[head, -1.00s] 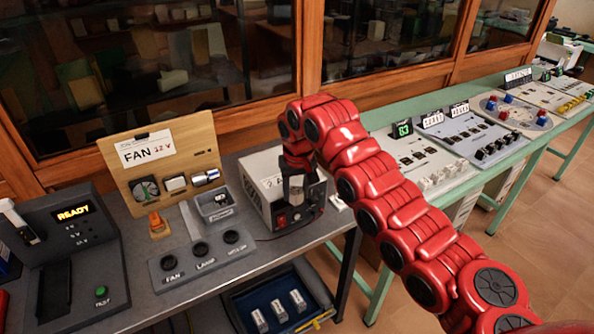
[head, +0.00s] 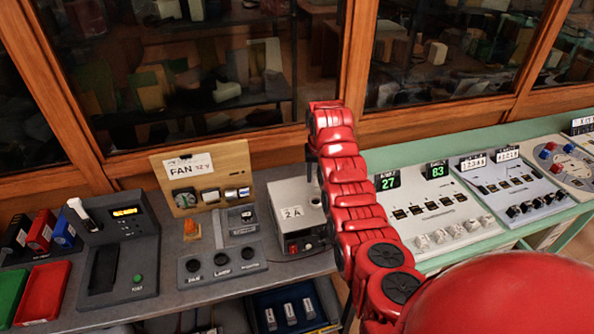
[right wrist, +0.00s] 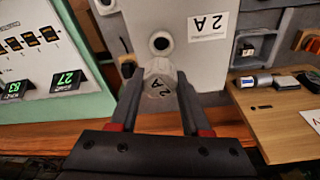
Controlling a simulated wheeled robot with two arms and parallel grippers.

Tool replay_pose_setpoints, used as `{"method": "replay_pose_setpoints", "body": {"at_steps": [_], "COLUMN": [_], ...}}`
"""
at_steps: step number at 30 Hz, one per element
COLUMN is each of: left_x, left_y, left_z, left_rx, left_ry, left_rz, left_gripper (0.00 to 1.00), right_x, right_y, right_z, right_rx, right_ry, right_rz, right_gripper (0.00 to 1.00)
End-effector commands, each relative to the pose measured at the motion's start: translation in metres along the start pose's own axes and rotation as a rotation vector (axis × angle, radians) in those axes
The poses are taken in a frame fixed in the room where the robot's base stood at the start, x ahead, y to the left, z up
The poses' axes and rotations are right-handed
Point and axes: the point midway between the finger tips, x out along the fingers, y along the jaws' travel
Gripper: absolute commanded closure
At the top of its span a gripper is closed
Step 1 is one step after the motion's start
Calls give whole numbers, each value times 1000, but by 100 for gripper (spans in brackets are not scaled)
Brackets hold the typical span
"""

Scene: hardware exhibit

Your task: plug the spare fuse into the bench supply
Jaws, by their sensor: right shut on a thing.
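The bench supply (head: 290,190) is a grey box with a "2 A" label, on the dark bench in the head view. In the right wrist view, its pale top (right wrist: 190,65) shows the label upside down and a round dark-holed socket (right wrist: 161,43) with a white ring. My right gripper (right wrist: 160,92) is shut on a pale, stubby fuse (right wrist: 158,80) marked "2 A". The fuse appears just short of the socket in that picture; its gap to the top cannot be told. In the head view my red arm hides the fuse and most of the gripper. My left gripper is out of view.
Left of the supply stand a fan board (head: 205,175), a switch panel (head: 222,262) and a dark tester (head: 118,250). A blue tray (head: 262,300) below holds white cylinders. A green table (head: 450,150) with display panels is at right. Glass cabinets stand close behind.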

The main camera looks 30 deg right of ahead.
Motion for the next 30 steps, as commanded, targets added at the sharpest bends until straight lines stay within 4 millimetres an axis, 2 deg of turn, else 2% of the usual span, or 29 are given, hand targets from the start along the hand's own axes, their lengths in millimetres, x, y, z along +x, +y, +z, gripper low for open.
{"method": "replay_pose_setpoints", "body": {"at_steps": [8,18,21,30], "left_x": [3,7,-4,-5], "left_y": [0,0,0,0], "left_z": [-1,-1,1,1], "left_rx": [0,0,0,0], "left_ry": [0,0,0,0], "left_rz": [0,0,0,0], "left_gripper": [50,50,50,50], "right_x": [10,42,53,56], "right_y": [4,4,3,3], "right_z": [1,7,8,9], "right_rx": [5,5,4,4], "right_ry": [0,-3,-1,0], "right_rz": [0,0,0,-1], "right_gripper": [100,100,100,100]}}
